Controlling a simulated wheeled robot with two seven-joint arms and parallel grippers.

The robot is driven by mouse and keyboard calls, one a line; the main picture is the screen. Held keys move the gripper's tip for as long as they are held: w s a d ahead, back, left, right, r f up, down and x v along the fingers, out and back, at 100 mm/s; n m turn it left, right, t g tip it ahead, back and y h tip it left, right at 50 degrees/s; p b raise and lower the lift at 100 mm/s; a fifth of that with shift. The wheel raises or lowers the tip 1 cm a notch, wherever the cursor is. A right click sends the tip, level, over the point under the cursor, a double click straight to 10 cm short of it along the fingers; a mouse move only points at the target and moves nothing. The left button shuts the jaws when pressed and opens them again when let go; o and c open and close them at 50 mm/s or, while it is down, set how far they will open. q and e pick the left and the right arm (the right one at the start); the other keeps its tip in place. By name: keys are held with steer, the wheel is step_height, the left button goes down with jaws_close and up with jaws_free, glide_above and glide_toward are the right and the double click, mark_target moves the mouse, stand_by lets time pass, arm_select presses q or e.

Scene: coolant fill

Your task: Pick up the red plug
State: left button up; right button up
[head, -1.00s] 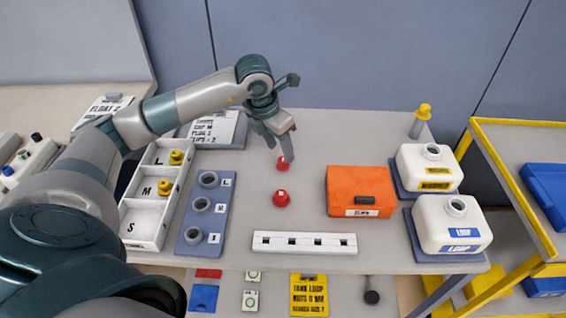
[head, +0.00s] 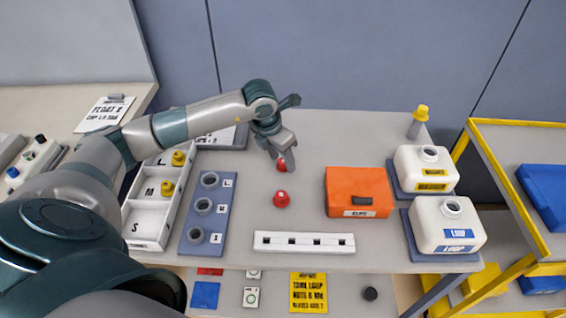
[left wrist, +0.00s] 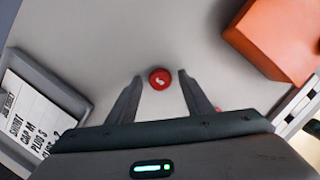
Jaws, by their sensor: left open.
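Two red plugs are on the grey table. The farther red plug (head: 281,166) is at my left gripper's fingertips and partly hidden by them in the head view. The nearer red plug (head: 281,199) stands clear in front of it. My left gripper (head: 282,158) is open and points down over the farther plug. In the left wrist view, a round red plug (left wrist: 160,78) with a white mark lies between the two spread fingers, with gaps at both sides. A bit of red (left wrist: 217,109) shows beside the right finger. My right gripper is not in view.
An orange box (head: 357,192) is to the right, with two white jugs (head: 424,170) beyond it. A blue-grey holder with rings (head: 207,213) and a white tray with yellow caps (head: 150,216) are left. A white strip (head: 304,242) lies in front.

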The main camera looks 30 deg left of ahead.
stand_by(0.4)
arm_select(q)
steer(key=c, duration=1.2)
steer(key=shift+o, duration=0.2)
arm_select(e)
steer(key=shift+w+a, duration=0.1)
arm_select(q)
steer(key=shift+r, duration=0.2)
steer(key=shift+r, duration=0.2)
steer(key=r+b, duration=0.2)
steer(key=r, duration=0.1)
steer(key=shift+d+r, duration=0.25)
steer(key=shift+d, duration=0.15)
steer(key=d+r+b, duration=0.3)
steer(key=d+r, duration=0.3)
steer(key=d, duration=0.5)
steer(key=shift+w+r, duration=0.25)
steer(key=shift+r, duration=0.15)
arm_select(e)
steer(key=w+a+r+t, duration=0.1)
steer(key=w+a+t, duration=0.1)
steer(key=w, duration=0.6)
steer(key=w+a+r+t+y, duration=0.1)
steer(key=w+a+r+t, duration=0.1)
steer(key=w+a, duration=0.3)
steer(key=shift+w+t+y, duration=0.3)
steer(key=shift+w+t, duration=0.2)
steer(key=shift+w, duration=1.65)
